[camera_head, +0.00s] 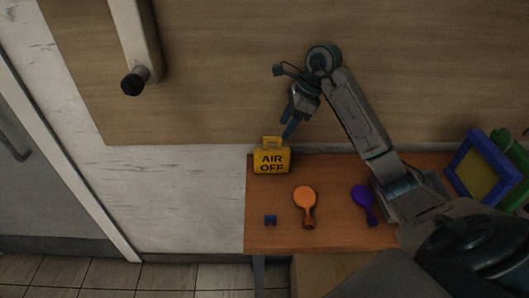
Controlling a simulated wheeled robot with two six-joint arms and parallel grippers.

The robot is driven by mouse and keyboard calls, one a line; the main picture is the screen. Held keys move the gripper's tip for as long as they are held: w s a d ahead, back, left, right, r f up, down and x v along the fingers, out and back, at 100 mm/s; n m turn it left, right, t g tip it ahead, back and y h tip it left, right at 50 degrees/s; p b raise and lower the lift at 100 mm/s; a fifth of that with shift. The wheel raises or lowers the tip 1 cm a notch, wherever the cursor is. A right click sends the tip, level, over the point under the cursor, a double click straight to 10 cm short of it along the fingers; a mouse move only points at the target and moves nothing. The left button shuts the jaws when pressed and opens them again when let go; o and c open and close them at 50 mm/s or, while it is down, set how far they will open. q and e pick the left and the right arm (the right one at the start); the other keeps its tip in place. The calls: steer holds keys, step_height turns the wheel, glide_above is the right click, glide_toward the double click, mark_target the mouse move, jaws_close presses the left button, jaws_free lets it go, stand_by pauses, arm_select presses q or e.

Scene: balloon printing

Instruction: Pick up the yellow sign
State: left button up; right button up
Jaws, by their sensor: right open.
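The yellow sign (272,160) reads "AIR OFF" and has a handle on top. It stands upright at the back left corner of the wooden table (337,235). My right gripper (290,130) comes in from the right and points down just above and right of the sign's handle. It is open and holds nothing. I cannot tell whether a fingertip touches the handle. My left gripper is not in view.
An orange paddle-shaped item (305,198), a purple one (364,200) and a small blue piece (270,220) lie on the table. A blue-framed yellow panel (483,172) and green items are at the right. A wood-panelled wall stands behind.

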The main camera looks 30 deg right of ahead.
mark_target(274, 148)
steer(key=x, duration=0.2)
steer(key=p+x, duration=0.1)
steer(key=x, duration=0.1)
steer(key=shift+s+a, duration=0.15)
steer(key=shift+s, duration=0.25)
steer(key=shift+w+f, duration=0.2)
steer(key=shift+f, duration=0.05)
steer(key=p+x, duration=0.1)
steer(key=x, duration=0.1)
steer(key=p+x, duration=0.1)
steer(key=x, duration=0.1)
steer(key=shift+w+f+p, duration=0.25)
steer(key=shift+p, duration=0.1)
steer(key=shift+f, duration=0.3)
steer(key=shift+w, duration=0.1)
steer(key=shift+c, duration=0.7)
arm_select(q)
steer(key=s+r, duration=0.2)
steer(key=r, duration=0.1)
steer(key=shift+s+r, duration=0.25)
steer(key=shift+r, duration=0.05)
arm_select(e)
jaws_close()
